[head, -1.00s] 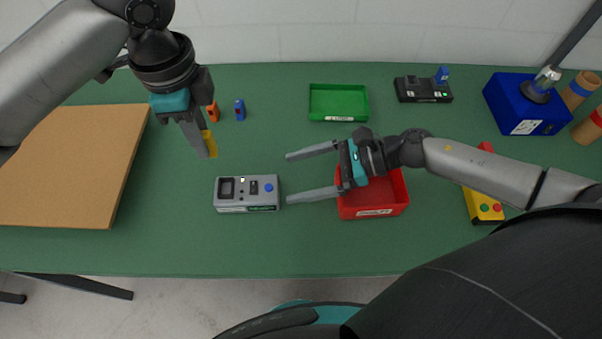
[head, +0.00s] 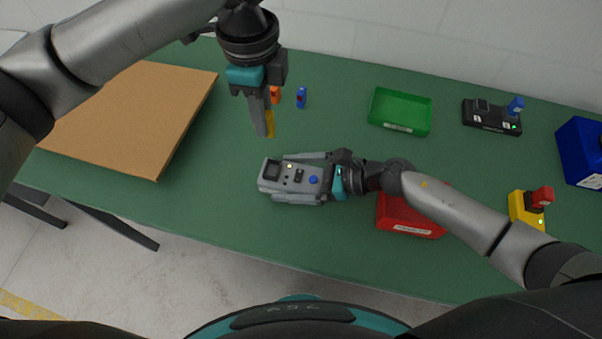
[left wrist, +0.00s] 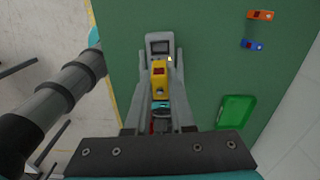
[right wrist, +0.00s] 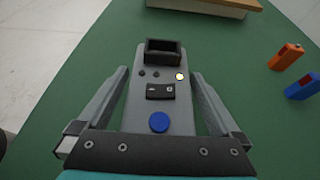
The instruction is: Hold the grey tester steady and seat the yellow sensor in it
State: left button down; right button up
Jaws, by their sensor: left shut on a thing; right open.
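The grey tester (head: 298,177) lies on the green table, with a dark square socket, a lit lamp and a blue button on top. The empty socket shows at its far end in the right wrist view (right wrist: 163,50). My right gripper (head: 292,178) is open, its fingers along both long sides of the tester; a slight gap shows in the right wrist view. My left gripper (head: 264,130) is shut on the yellow sensor (head: 269,123) and holds it above the table, behind the tester. In the left wrist view the yellow sensor (left wrist: 159,80) sits between the fingertips, covering part of the tester.
An orange sensor (head: 275,94) and a blue one (head: 301,98) stand behind. A green tray (head: 401,128) and a red bin (head: 405,222), partly under my right arm, are to the right. A brown board (head: 130,110) lies left. Black (head: 490,118) and yellow (head: 522,212) devices stand farther right.

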jog(key=shift+c, duration=0.2)
grip_shut()
pick_arm(q)
jog(key=f+n, duration=0.1)
jog(key=n, duration=0.3)
jog(key=shift+f+n, duration=0.3)
jog(key=shift+f, duration=0.1)
jog(key=n, duration=0.1)
jog(key=f+n, duration=0.1)
jog(key=n, duration=0.2)
jog(key=shift+f+n, duration=0.4)
jog(key=n, duration=0.1)
jog(key=f+n, duration=0.1)
jog(key=n, duration=0.2)
jog(key=shift+f+n, duration=0.3)
jog(key=shift+f, duration=0.05)
jog(key=n, duration=0.1)
jog(key=f+n, duration=0.1)
jog(key=n, duration=0.1)
jog(key=shift+s+f+n, duration=0.1)
jog(key=shift+f+n, duration=0.15)
jog(key=shift+n, duration=0.05)
